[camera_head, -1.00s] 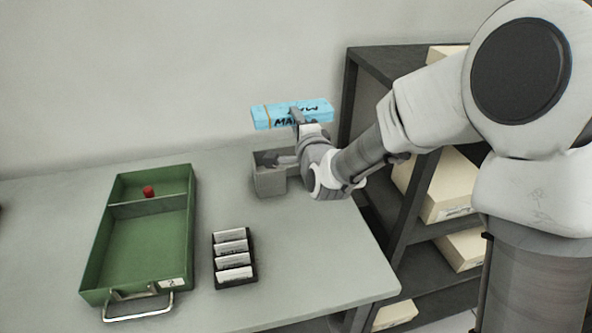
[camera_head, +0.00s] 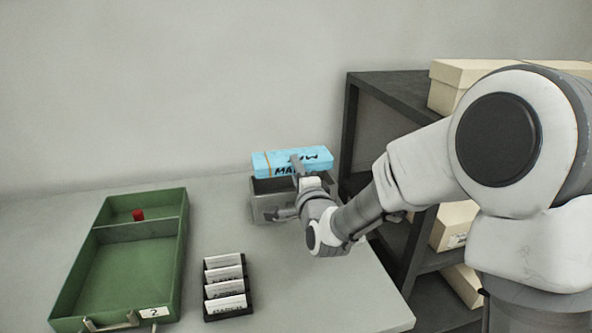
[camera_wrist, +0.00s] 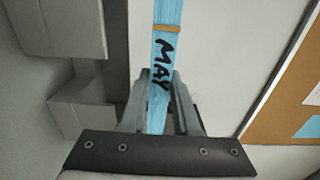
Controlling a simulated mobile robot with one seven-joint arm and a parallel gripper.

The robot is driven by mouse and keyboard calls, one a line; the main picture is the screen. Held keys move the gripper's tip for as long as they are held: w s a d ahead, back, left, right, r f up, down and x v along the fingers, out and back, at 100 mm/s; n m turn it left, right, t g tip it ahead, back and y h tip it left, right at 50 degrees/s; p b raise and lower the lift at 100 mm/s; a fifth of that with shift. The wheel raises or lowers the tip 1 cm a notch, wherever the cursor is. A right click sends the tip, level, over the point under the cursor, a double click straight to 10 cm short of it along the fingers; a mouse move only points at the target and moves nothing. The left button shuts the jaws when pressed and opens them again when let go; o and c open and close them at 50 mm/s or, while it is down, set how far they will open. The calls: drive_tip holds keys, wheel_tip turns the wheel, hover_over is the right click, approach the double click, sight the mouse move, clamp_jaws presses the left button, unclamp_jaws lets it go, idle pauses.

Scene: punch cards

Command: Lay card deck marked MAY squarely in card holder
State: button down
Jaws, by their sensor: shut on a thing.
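The card deck (camera_head: 283,164) is a long light-blue block with an orange band and black lettering. MAY reads clearly on it in the wrist view (camera_wrist: 167,40). My gripper (camera_head: 299,170) is shut on the deck near its middle, and the fingers also show on both sides of it in the wrist view (camera_wrist: 160,82). A grey open box (camera_head: 268,207), which looks like the card holder, stands at the back of the table. The deck lies roughly level over the box, its lower edge close to the rim. I cannot tell whether they touch. The deck and gripper hide part of the opening.
A green tray (camera_head: 181,245) with a red piece (camera_head: 138,215) in its rear compartment lies at left. A black rack (camera_head: 250,290) of white cards stands in front of the box. Dark shelving (camera_head: 352,140) with cream boxes (camera_head: 452,228) is at right. Bare table lies between tray and box.

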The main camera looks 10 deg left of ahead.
drive_tip(key=shift+f, duration=0.1)
drive_tip(key=shift+f+b, duration=1.35)
drive_tip(key=shift+b, duration=0.65)
drive_tip(key=shift+f+b, duration=2.85)
drive_tip(key=shift+b, duration=0.05)
drive_tip(key=c, duration=0.6)
unclamp_jaws()
drive_tip(key=shift+f, duration=0.1)
drive_tip(key=shift+s, duration=0.15)
